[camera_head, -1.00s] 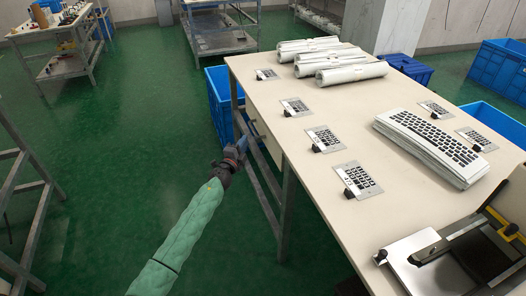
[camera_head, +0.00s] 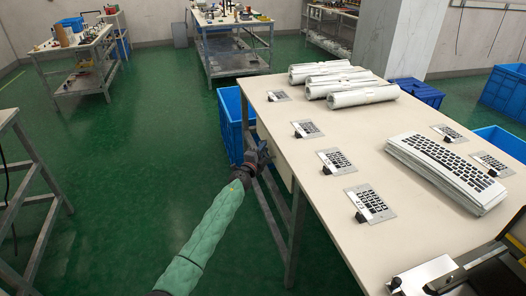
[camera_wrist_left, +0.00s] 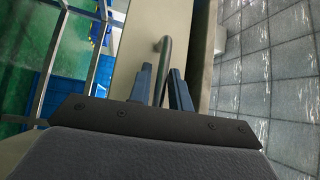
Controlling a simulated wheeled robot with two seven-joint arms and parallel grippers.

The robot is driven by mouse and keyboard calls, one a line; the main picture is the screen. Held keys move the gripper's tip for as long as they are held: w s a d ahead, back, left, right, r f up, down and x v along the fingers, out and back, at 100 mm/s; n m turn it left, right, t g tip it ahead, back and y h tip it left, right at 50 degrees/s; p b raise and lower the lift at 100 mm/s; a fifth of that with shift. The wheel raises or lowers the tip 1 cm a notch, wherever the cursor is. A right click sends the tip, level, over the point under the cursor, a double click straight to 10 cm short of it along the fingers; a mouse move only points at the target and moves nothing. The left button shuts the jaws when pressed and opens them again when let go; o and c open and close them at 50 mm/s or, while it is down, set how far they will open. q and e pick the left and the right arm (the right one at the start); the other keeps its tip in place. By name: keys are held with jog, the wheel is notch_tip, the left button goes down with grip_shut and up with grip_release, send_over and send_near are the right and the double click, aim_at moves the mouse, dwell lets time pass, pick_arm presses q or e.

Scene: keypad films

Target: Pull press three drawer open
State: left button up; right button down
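The worktable (camera_head: 345,231) stands on the right in the head view. A beige drawer front (camera_wrist_left: 150,20) with a bent metal handle (camera_wrist_left: 163,62) shows in the left wrist view. My left gripper (camera_head: 259,155) is at the table's left side in the head view. In the left wrist view its two blue fingers (camera_wrist_left: 162,82) stand apart, one on each side of the handle. Whether a finger touches the handle I cannot tell. In the head view the gripper and arm partly hide the drawer, and whether it stands ajar is unclear. My right gripper is out of view.
Keypad films (camera_head: 367,204), rolled sheets (camera_head: 362,95) and a stack of printed sheets (camera_head: 445,170) lie on the table. A black and yellow device (camera_head: 488,270) sits at the near right. A blue crate (camera_head: 232,120) stands beside the table.

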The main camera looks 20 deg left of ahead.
pick_arm(q)
grip_shut()
